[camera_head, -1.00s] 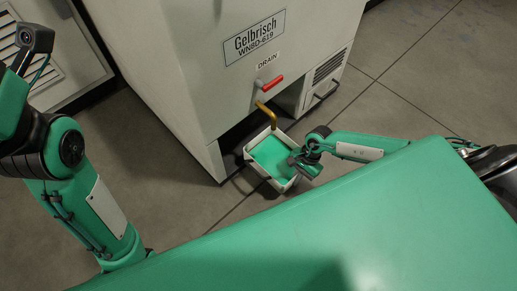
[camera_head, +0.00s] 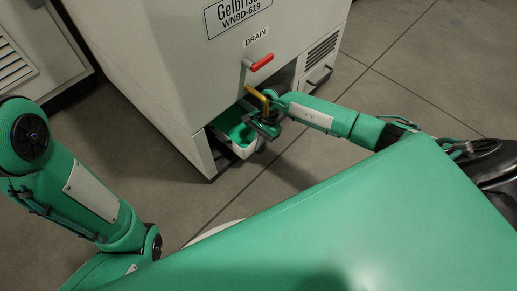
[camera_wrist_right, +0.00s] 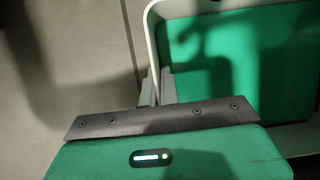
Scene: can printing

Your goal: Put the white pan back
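The white pan (camera_head: 243,153) has a green inside and sits low at the opening under the drain of the machine, partly inside the recess. Its far part is hidden by the machine's front. My right gripper (camera_head: 264,132) is at the pan's front right rim and covers part of it. In the right wrist view the pan's pale rim (camera_wrist_right: 152,28) runs down to the narrow fingers of my right gripper (camera_wrist_right: 158,82), which look closed on the pan wall. My left arm is at the left of the head view, and its gripper is out of view.
The grey machine (camera_head: 200,80) has a red drain handle (camera_head: 262,62) and a yellow drain pipe (camera_head: 257,97) just above the pan and my right gripper. A machine leg (camera_head: 198,152) stands left of the recess. The floor (camera_head: 400,95) at right is clear.

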